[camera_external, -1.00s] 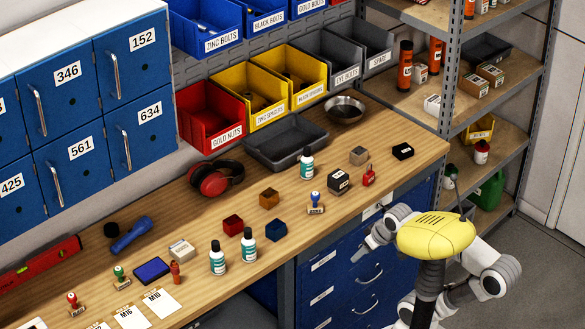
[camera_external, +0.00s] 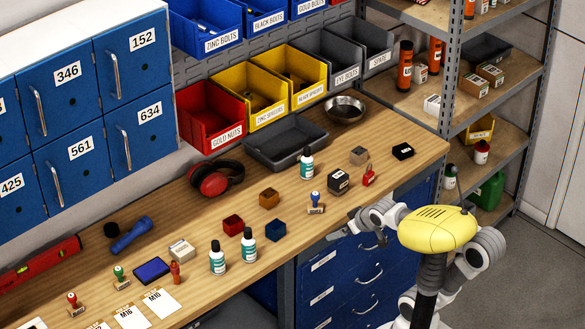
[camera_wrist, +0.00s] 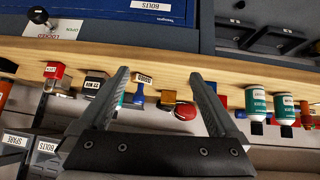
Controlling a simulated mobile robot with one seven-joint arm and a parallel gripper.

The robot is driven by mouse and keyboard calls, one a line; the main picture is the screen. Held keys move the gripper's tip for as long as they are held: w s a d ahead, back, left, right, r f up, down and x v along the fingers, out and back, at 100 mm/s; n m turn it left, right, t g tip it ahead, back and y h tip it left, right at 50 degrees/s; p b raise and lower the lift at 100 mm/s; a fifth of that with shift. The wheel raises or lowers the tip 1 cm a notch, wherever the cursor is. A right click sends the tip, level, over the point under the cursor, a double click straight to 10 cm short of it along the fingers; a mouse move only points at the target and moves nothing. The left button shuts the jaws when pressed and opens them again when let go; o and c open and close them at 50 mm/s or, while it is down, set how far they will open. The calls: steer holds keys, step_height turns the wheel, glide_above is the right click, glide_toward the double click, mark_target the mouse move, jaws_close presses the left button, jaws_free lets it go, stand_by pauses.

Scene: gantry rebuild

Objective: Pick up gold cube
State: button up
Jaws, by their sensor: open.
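The gold cube (camera_external: 269,198), brownish gold, sits on the wooden workbench (camera_external: 330,229) behind the red and blue cubes. In the wrist view the gold cube (camera_wrist: 168,97) appears small, between and beyond my fingers. My gripper (camera_external: 338,233) is at the front edge of the bench, to the right of the cube and apart from it. In the wrist view my gripper (camera_wrist: 158,75) has its two fingers spread wide with nothing between them.
Near the cube are a red cube (camera_external: 233,225), a blue cube (camera_external: 276,230), a blue-handled stamp (camera_external: 316,203) and two white-teal bottles (camera_external: 248,245). Red earmuffs (camera_external: 216,180) lie behind it. A grey tray (camera_external: 286,140) is at the back. Bare wood lies right of the blue cube.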

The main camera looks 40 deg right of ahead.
mark_target(272, 195)
steer(key=w+a+r+t+y+p, duration=0.1)
steer(key=w+t+p, duration=0.1)
steer(key=w+p, duration=0.3)
steer(key=w+a+r+n+t+p, duration=0.1)
steer(key=w+t+p, duration=0.2)
steer(key=w+p, duration=0.3)
steer(key=w, duration=0.4)
steer(key=shift+a+r+y, duration=0.25)
steer(key=shift+r+y, duration=0.15)
steer(key=shift+p+x, duration=0.9)
steer(key=shift+x, duration=0.15)
steer(key=x, duration=0.7)
steer(key=shift+f, duration=0.25)
steer(key=shift+d+x, duration=0.2)
steer(key=shift+x, duration=2.75)
steer(key=shift+r, duration=0.1)
jaws_close()
